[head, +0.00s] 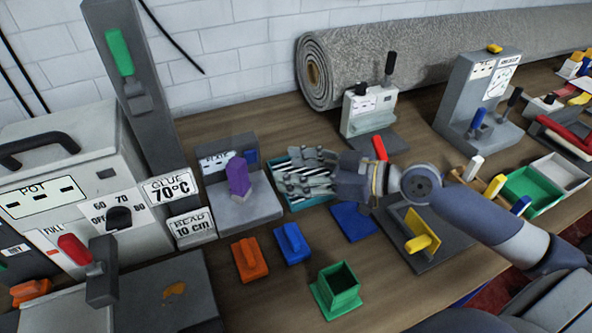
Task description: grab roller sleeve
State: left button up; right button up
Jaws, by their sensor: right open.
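My right gripper (290,180) comes in from the right, its open fingers pointing left over a teal tray (312,201). The fingers cover most of the tray, so its contents are hard to make out. I cannot tell for sure which thing is the roller sleeve; none shows clearly. A purple upright piece (238,175) stands on a grey device (255,207) just left of the fingertips, apart from them. My left gripper is not in view.
An orange block (249,259), a blue block (292,243) and a green open box (338,289) stand in front of the tray. A blue plate (353,221) lies below my wrist. A glue pot machine (60,190) fills the left. A rolled grey rug (430,50) lies behind.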

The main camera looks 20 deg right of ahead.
aim_at(335, 290)
jog(key=k, duration=1.5)
